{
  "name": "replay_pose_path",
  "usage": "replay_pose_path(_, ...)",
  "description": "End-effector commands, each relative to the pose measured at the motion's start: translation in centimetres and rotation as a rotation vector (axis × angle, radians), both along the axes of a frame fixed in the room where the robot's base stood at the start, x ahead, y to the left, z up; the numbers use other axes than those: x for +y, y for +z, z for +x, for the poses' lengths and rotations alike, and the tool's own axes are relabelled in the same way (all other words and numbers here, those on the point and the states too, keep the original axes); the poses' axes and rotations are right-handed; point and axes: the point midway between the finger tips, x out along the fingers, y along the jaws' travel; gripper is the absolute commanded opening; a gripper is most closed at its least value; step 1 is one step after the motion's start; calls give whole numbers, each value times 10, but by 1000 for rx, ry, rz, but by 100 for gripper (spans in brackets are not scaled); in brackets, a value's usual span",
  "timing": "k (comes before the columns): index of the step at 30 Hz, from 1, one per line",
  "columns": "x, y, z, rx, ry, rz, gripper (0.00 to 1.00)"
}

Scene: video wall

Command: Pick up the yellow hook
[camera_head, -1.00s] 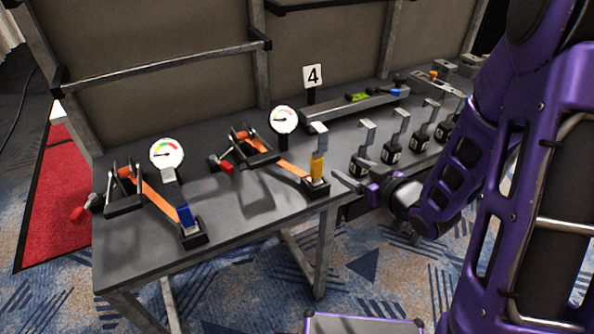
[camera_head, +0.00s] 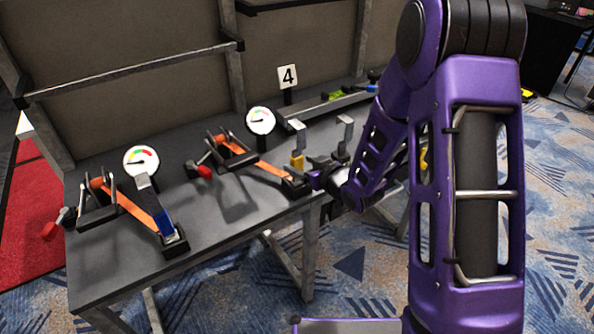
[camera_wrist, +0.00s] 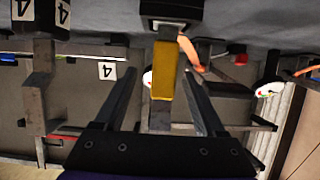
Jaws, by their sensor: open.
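The yellow hook (camera_head: 297,161) stands upright near the front edge of the table, with a yellow lower part and a grey upper part. The wrist view is upside down and shows its yellow part (camera_wrist: 165,72) in the gap between my fingers, with bare space on both sides. My gripper (camera_wrist: 159,76) is open around or in front of the hook; I cannot tell the exact depth. In the head view my gripper (camera_head: 314,168) is close to the hook's right side. The hook's base is partly hidden there.
A blue hook (camera_head: 166,222) stands at the table's front left, by an orange strap (camera_head: 143,208). Gauges (camera_head: 261,120) and clamp-like devices stand behind. Other grey hooks (camera_head: 345,133) stand to the right, partly hidden by my arm. A number 4 sign (camera_head: 288,76) is at the back.

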Motion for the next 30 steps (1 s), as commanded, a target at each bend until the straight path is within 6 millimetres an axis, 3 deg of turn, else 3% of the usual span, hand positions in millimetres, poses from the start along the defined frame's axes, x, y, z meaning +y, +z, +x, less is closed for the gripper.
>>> replay_pose_path(9, 27, -15, 32, 0, 2, 1, 72)
replay_pose_path(18, 30, -16, 36, 0, 0, 0, 72)
replay_pose_path(30, 29, -16, 36, 0, 1, 0, 2)
